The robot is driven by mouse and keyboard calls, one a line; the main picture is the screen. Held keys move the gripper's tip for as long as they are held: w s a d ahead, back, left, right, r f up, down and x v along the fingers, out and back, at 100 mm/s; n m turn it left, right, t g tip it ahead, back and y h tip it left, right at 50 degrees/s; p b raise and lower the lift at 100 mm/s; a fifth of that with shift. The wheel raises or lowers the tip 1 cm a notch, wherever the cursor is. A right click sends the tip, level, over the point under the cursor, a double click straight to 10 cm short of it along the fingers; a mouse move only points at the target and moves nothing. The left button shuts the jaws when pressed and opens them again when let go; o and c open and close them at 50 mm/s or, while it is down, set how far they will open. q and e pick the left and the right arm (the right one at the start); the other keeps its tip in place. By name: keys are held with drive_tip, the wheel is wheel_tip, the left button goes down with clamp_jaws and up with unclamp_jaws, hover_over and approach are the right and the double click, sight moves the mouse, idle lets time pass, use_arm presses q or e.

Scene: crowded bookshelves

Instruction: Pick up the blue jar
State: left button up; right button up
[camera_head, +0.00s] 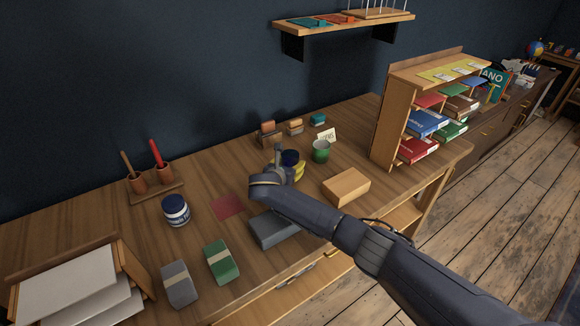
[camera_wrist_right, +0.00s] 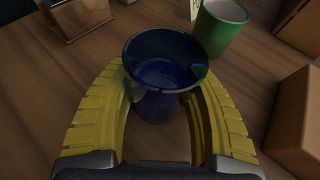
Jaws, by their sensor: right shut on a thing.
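A dark blue jar (camera_head: 290,157) with an open top stands near the middle of the desk, partly hidden by my right arm in the head view. In the right wrist view the blue jar (camera_wrist_right: 165,62) sits between the two yellow fingers of my right gripper (camera_wrist_right: 163,88), which curve around its sides. The right gripper (camera_head: 297,170) is shut on it. Whether its base touches the desk is hidden. My left gripper is not in view.
A wooden box (camera_head: 346,186) lies to the right. A blue-and-white labelled container (camera_head: 176,210) stands to the left. A book rack (camera_head: 398,120) rises at the right.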

drive_tip(key=shift+c, duration=1.3)
drive_tip(key=shift+r, duration=0.2)
